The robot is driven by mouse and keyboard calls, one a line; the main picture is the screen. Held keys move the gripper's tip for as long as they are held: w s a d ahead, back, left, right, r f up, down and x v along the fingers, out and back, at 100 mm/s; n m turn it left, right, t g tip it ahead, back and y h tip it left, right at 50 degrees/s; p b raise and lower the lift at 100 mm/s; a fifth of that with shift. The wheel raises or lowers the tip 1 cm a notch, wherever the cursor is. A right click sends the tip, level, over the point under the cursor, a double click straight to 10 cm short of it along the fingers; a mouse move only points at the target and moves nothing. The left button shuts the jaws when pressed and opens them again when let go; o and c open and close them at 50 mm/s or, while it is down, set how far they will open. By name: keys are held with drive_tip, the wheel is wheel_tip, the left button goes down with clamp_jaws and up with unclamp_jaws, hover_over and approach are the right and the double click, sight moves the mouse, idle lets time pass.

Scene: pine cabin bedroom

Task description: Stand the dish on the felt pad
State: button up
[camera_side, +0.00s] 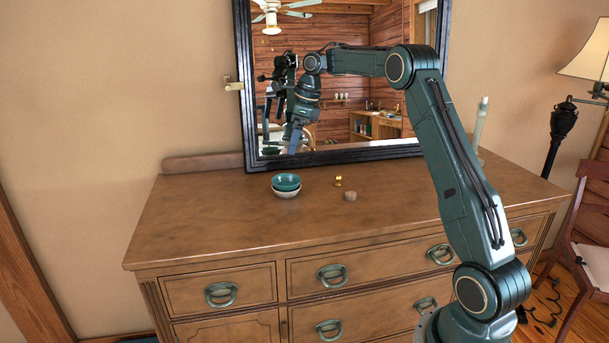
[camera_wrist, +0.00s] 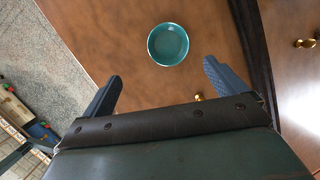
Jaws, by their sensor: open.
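I cannot make out a felt pad in either view.
A pale candlestick-like object (camera_side: 480,122) stands at the right. The dresser front (camera_side: 215,245) is clear.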

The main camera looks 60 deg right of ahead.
drive_tip(key=s+a+r+n+t, duration=0.1)
drive_tip(key=s+a+r+n, duration=0.5)
drive_tip(key=a, duration=0.3)
drive_tip(key=s+a+r+n, duration=0.3)
drive_tip(key=s+a+n, duration=0.45)
drive_tip(key=a, duration=0.25)
drive_tip(key=s+a+f+n, duration=0.3)
drive_tip(key=s+n, duration=0.5)
drive_tip(key=s, duration=0.2)
drive_tip(key=s+a+f+n+t+h, duration=0.1)
drive_tip(key=s+a+f+n, duration=0.2)
drive_tip(key=s+n, duration=0.5)
drive_tip(key=shift+s+a+f+n+t, duration=0.3)
drive_tip(key=shift+s+a+f+n, duration=0.15)
drive_tip(key=shift+s, duration=0.7)
